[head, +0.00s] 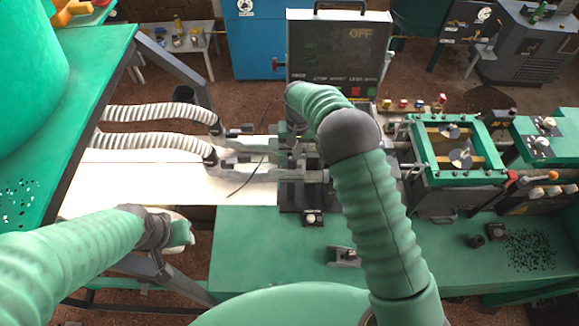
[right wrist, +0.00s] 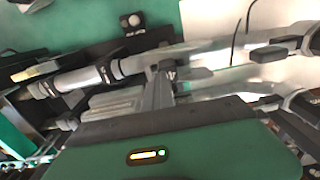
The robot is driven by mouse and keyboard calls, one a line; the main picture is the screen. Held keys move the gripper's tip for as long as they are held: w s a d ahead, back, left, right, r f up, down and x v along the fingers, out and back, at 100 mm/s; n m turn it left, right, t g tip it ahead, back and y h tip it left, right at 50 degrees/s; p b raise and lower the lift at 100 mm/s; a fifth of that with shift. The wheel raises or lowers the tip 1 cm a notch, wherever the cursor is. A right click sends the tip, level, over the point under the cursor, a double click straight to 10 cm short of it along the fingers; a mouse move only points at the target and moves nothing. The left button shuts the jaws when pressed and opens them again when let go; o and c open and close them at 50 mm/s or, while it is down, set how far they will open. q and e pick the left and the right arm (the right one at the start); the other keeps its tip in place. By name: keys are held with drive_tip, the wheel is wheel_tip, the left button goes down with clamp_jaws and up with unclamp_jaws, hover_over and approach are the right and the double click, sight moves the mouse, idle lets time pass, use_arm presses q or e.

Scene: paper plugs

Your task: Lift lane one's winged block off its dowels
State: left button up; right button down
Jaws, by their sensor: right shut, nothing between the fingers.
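My right arm reaches over the machine in the head view, and its gripper (head: 291,150) points down among grey metal parts, partly hidden by my forearm. In the right wrist view the gripper's fingers (right wrist: 163,84) are shut with nothing between them, close to a grey metal tube (right wrist: 190,55). A small dark block with bar-like arms (right wrist: 268,53) is to the right of the fingers. I cannot tell whether it is lane one's winged block; no dowels can be made out. My left gripper (head: 184,232) is low at the left, away from the machine; its fingers are unclear.
Two white ribbed hoses (head: 160,143) run to the machine over a pale sheet (head: 130,185). A control box (head: 335,55) stands behind. A green frame with metal discs (head: 455,147) is at the right. The green bench front (head: 255,245) has free room.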

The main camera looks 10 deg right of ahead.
drive_tip(key=shift+d+r+p, duration=0.2)
drive_tip(key=shift+d+p, duration=0.15)
drive_tip(key=r, duration=0.1)
drive_tip(key=r+p, duration=0.1)
drive_tip(key=shift+w+a+r+p, duration=0.1)
drive_tip(key=shift+a+r+p, duration=0.2)
drive_tip(key=shift+r, duration=0.35)
use_arm(q)
drive_tip(key=r, duration=0.2)
drive_tip(key=shift+w+d+r, duration=0.25)
drive_tip(key=shift+r, duration=0.05)
drive_tip(key=shift+d, duration=0.1)
use_arm(e)
drive_tip(key=c, duration=2.2)
unclamp_jaws()
drive_tip(key=shift+d, duration=0.15)
drive_tip(key=c, duration=1.7)
unclamp_jaws()
